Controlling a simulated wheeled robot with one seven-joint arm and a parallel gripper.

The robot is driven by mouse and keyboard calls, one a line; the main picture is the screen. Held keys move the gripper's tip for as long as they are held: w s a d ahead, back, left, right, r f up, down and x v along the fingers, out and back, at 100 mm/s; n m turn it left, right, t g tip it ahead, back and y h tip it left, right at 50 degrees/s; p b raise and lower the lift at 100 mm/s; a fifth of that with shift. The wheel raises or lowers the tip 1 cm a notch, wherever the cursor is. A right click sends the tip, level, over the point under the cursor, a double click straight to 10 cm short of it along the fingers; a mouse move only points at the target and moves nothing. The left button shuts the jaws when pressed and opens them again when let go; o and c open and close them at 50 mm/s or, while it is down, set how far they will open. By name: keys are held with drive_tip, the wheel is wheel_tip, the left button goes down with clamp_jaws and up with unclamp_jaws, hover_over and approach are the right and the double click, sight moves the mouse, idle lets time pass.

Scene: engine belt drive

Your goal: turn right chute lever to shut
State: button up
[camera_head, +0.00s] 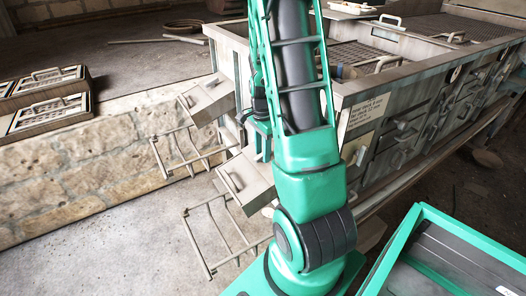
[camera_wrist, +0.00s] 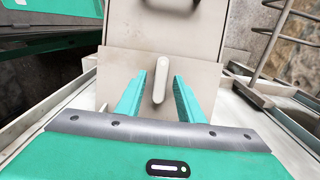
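A pale lever (camera_wrist: 159,84), slim with a rounded end, stands out from a beige chute face (camera_wrist: 118,68) in the middle of the wrist view. My gripper (camera_wrist: 159,75) has its two green fingers on either side of the lever, with a visible gap to each, so it is open. Whether the fingertips touch the chute face cannot be told. In the head view my green arm covers the middle of the machine (camera_head: 385,78), and my gripper and this lever cannot be made out there.
In the head view, two chute boxes (camera_head: 207,98) (camera_head: 246,181) with wire racks (camera_head: 222,232) project left of the machine. Panels with several handles line its right side. In the wrist view, a metal rack (camera_wrist: 270,48) stands close on the right. Bare floor (camera_head: 115,262) lies at lower left.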

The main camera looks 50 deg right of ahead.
drive_tip(key=shift+c, duration=0.3)
clamp_jaws()
drive_tip(key=shift+a, duration=0.2)
drive_tip(key=shift+d, duration=0.1)
